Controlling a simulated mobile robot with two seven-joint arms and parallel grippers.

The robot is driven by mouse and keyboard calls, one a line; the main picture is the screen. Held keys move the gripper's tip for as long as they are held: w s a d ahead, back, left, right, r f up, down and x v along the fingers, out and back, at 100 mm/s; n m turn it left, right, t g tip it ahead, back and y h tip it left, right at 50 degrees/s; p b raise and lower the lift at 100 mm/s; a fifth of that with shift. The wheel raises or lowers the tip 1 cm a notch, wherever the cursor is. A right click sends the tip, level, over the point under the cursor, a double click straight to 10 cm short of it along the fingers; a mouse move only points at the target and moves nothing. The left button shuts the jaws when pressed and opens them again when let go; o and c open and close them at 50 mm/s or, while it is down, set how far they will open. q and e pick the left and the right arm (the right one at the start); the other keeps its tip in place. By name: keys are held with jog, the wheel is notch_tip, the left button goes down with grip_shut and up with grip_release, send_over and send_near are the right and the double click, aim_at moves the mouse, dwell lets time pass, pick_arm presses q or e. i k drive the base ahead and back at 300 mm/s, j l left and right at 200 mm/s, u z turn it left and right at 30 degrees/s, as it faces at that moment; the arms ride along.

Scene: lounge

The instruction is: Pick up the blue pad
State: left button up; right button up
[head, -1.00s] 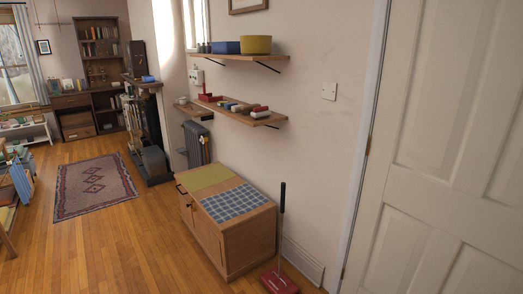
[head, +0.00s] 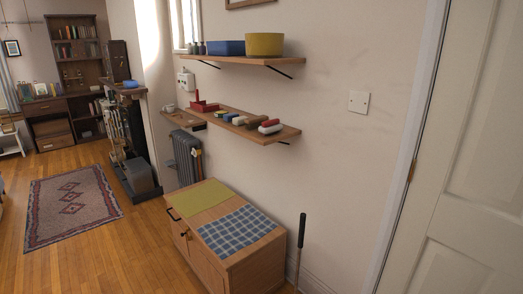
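A small blue block-like thing (head: 230,116), which may be the blue pad, lies on the lower wall shelf (head: 285,134) among several other small items. Beside it are a yellow piece (head: 219,113) and a white piece (head: 239,121). A blue checked cloth (head: 237,232) lies flat on top of the low wooden cabinet (head: 255,268). Neither of my grippers is in view.
The upper shelf (head: 285,61) holds a blue box (head: 226,48) and a yellow tub (head: 264,44). A red holder (head: 204,107) and a brown item (head: 256,121) share the lower shelf. A dark-handled pole (head: 301,240) stands right of the cabinet. Floor at left is open around the rug (head: 72,203).

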aim_at(227, 118)
jog(key=i+j, duration=0.1)
jog(key=j, duration=0.25)
jog(key=i+j, duration=0.15)
jog(key=j, duration=0.2)
jog(key=i+j, duration=0.1)
jog(key=j, duration=0.25)
jog(key=i+j+z, duration=0.1)
jog(key=j, duration=0.25)
jog(key=u, duration=1.65)
jog(key=z, duration=1.65)
